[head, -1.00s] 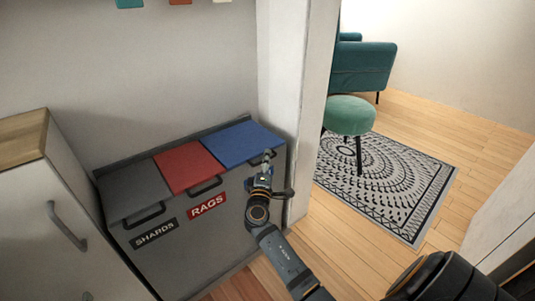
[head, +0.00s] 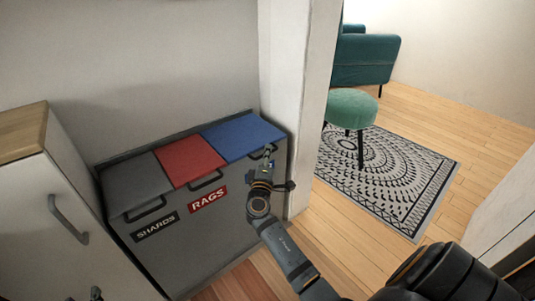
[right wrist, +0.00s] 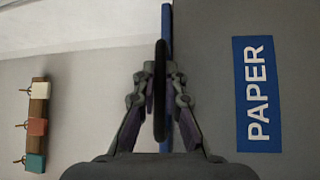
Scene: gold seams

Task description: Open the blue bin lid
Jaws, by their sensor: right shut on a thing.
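The blue lid (head: 243,136) is the right one of three lids on a grey bin unit. It lies down flat, level with its neighbours as far as I can tell. My right gripper (head: 268,152) is at its front edge and covers most of its dark handle. In the right wrist view, the fingers (right wrist: 160,105) are shut on the dark handle (right wrist: 160,75), with the blue lid (right wrist: 167,25) seen edge-on just behind it. A blue PAPER label (right wrist: 258,94) is on the bin front beside the fingers.
The grey lid (head: 136,184) and red lid (head: 189,160) are down, to the left. A white door post (head: 290,100) stands close on the right. A cabinet (head: 50,210) stands at left. A green stool (head: 351,108) and patterned rug (head: 390,180) lie beyond the opening.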

